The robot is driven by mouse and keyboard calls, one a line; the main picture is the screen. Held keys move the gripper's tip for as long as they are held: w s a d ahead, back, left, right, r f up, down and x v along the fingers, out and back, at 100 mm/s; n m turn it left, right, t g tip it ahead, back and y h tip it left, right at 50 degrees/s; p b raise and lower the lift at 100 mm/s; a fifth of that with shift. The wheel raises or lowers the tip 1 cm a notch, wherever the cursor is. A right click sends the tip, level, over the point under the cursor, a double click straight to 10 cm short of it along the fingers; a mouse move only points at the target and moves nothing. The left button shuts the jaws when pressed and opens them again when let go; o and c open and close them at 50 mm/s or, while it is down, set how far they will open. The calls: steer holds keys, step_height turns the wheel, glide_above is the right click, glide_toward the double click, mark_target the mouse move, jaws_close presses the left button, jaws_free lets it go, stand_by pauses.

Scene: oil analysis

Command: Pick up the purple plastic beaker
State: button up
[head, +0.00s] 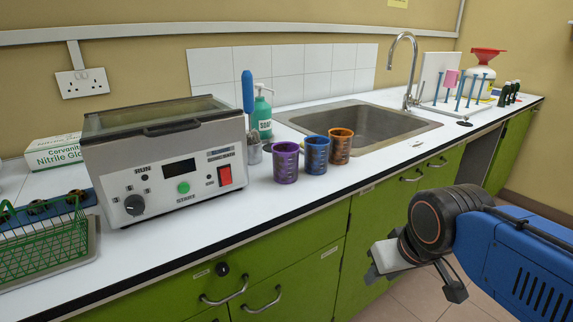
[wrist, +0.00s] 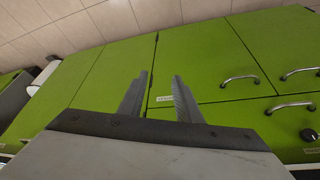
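The purple plastic beaker (head: 286,163) stands upright on the white counter, the leftmost of three beakers in a row. The blue beaker (head: 316,155) is just to its right, and the orange beaker (head: 340,146) is beyond that. My gripper (head: 418,275) is low in front of the green cabinets, off the counter edge and well away from the beakers. In the wrist view my gripper (wrist: 162,85) has its two fingers apart with nothing between them, facing the cabinet doors. No beaker shows in the wrist view.
A water bath unit (head: 165,155) stands left of the purple beaker. The sink (head: 365,123) lies behind right. A green wire rack (head: 42,240) is far left. The counter front before the beakers is clear.

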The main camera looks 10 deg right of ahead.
mark_target(288, 163)
steer(key=shift+o, duration=0.4)
